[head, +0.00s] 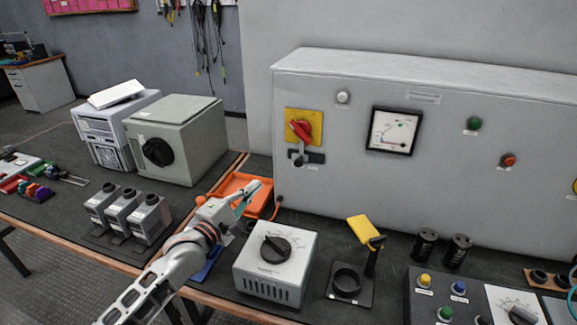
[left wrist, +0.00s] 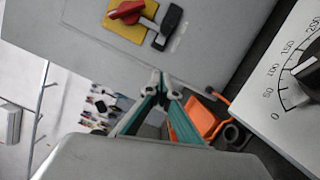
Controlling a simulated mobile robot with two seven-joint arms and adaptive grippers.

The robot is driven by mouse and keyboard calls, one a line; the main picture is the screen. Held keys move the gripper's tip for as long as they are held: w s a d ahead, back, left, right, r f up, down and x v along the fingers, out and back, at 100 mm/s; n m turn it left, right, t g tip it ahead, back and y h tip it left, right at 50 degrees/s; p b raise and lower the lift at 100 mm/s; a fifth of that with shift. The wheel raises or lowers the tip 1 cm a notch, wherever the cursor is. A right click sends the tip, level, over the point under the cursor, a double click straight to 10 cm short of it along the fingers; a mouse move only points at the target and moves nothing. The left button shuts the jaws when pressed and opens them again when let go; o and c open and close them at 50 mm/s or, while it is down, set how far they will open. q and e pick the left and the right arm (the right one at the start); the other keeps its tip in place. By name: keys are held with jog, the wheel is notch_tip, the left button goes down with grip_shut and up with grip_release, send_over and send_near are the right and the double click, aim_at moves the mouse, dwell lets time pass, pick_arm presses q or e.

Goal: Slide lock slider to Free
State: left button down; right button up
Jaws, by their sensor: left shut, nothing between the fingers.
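The lock slider (head: 305,157) is a small dark piece just under the red rotary handle (head: 301,130) on its yellow plate, on the left of the grey cabinet's front. In the left wrist view the slider (left wrist: 167,25) shows as a black bar beside the red handle (left wrist: 126,12). Its position label is too small to read. My left gripper (head: 251,188) is shut and empty, apart from the slider, in front of the cabinet and lower left of it. Its teal-sided fingers (left wrist: 164,92) also show in the left wrist view. My right gripper is not in view.
An orange tray (head: 234,181) lies behind my left gripper. A grey dial box (head: 252,268) and a black stand with a yellow-handled piece (head: 361,230) stand in front of the cabinet (head: 440,190). A grey-green box (head: 195,120) stands to the left.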

aim_at(300, 166)
pick_arm(q)
jog(key=shift+s, duration=0.1)
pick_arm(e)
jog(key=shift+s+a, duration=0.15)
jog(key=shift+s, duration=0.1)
pick_arm(q)
jog(key=x, duration=0.3)
jog(key=s+d+x, duration=0.1)
jog(key=x, duration=0.3)
jog(key=d+b+x, duration=0.1)
jog(key=x, duration=0.2)
jog(key=shift+w+d+r, duration=0.1)
jog(key=shift+d+r, duration=0.15)
jog(key=shift+r, duration=0.1)
jog(key=shift+d, duration=0.5)
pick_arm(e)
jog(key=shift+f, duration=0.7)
pick_arm(q)
jog(key=shift+s+d+r+p, duration=0.1)
jog(key=shift+s+d+p, duration=0.25)
jog(key=shift+d, duration=0.55)
jog(key=shift+s+d+r+p, duration=0.1)
jog(key=shift+s+d+p, duration=0.25)
jog(key=shift+d, duration=0.5)
jog(key=shift+f, duration=0.15)
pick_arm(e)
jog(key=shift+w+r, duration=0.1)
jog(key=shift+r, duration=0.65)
pick_arm(q)
jog(key=shift+s, duration=0.15)
